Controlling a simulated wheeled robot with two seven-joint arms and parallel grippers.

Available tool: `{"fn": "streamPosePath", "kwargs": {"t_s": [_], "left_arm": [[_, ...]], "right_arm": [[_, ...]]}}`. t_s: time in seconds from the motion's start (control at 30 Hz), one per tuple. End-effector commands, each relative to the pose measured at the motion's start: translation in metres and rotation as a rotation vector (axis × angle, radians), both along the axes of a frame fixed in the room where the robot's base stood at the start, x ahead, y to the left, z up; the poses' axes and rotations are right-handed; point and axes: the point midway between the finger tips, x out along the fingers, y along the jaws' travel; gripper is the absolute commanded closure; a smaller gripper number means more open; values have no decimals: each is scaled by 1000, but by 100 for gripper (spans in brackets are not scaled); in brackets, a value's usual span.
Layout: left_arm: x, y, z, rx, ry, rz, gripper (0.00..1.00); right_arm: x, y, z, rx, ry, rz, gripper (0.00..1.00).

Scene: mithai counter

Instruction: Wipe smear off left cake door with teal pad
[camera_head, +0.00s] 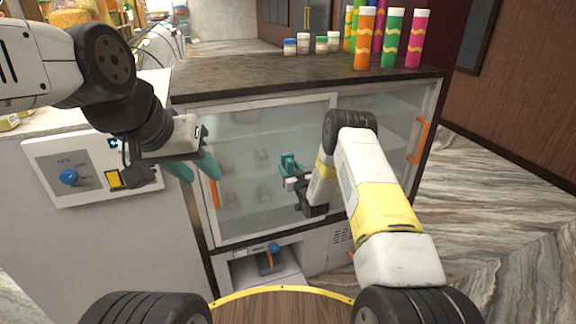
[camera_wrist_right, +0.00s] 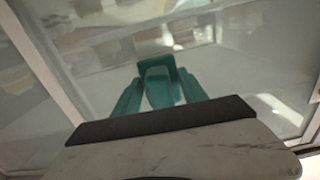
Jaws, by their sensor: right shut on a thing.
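The left cake door (camera_head: 245,205) is a framed glass door with an orange handle (camera_head: 214,193) on its left side. My right gripper (camera_head: 288,172) is in front of the right part of this glass. It is shut on the teal pad (camera_head: 289,162). In the right wrist view the teal pad (camera_wrist_right: 158,82) sits between the two teal fingers, facing the glass. I cannot tell whether it touches the glass. Pale patches show on the glass, but I cannot tell smear from reflection. My left gripper (camera_head: 194,168) is near the handle, its teal fingers apart and empty.
The right cake door (camera_head: 395,120) has an orange handle (camera_head: 418,140). Colourful tubes (camera_head: 392,40) and small jars (camera_head: 305,43) stand on the dark countertop (camera_head: 240,75). A control panel with a blue knob (camera_head: 68,177) is at the left. A drawer-like recess (camera_head: 265,268) lies below the door.

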Motion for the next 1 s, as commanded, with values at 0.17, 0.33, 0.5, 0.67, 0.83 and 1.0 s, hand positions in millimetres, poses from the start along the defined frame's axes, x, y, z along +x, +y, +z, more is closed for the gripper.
{"fn": "streamPosePath", "kwargs": {"t_s": [0.17,0.33,0.5,0.67,0.83,1.0], "left_arm": [[0,0,0,0,0,0,64],[0,0,0,0,0,0,64],[0,0,0,0,0,0,64],[0,0,0,0,0,0,64],[0,0,0,0,0,0,64],[0,0,0,0,0,0,64]], "right_arm": [[1,0,8,2,-5,0,88],[1,0,20,2,-8,0,88],[0,0,34,3,-6,0,88],[-1,0,37,2,-3,0,88],[0,0,48,2,-6,0,88],[2,0,63,2,-6,0,88]]}}
